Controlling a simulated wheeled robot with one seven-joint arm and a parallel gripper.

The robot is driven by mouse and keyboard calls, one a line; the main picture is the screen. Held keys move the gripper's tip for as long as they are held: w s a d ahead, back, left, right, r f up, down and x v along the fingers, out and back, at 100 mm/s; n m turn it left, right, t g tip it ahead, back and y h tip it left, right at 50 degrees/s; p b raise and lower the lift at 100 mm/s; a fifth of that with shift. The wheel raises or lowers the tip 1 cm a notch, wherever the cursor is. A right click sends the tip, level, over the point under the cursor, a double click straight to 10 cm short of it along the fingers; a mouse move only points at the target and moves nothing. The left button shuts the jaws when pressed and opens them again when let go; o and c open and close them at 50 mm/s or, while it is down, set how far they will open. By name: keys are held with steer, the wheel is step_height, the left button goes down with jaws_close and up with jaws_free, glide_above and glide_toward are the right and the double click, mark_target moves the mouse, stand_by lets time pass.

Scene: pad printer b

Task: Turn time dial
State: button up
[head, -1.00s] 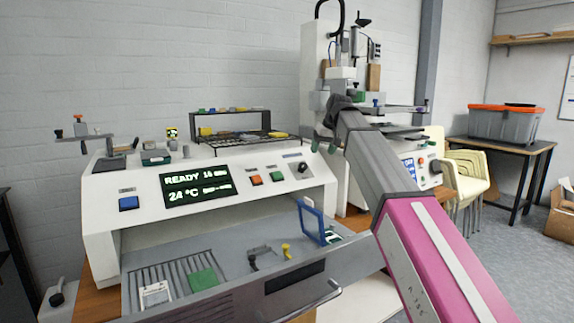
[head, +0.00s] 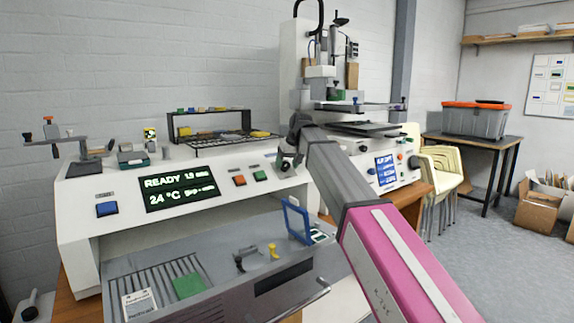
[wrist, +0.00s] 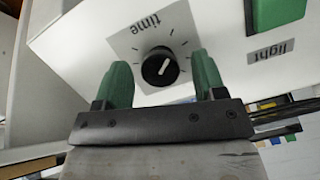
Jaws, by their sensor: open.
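The time dial (wrist: 160,67) is a round black knob with a white pointer line, on a grey plate marked "time" with tick marks around it. In the head view the dial is mostly hidden by my arm's end. My gripper (wrist: 161,75) is open, with its two green fingers on either side of the dial in the wrist view. Gaps show between the dial and both fingers; I cannot tell how far the tips are from the panel. In the head view my gripper (head: 288,160) is at the right end of the white control panel (head: 130,182).
A green button (wrist: 275,12) labelled "light" is beside the dial. The panel also has an orange button (head: 239,180), a blue button (head: 107,209) and a display (head: 180,188) reading READY. An open drawer (head: 225,265) with small items projects below. A printing machine (head: 300,75) stands behind my arm.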

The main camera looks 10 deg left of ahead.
steer(key=shift+a+f, duration=0.1)
steer(key=shift+f, duration=0.05)
steer(key=c, duration=0.9)
steer(key=shift+n, duration=0.3)
steer(key=n+t+h, duration=0.1)
steer(key=n, duration=0.4)
steer(key=n+t, duration=0.1)
steer(key=n, duration=0.3)
steer(key=shift+n, duration=0.7)
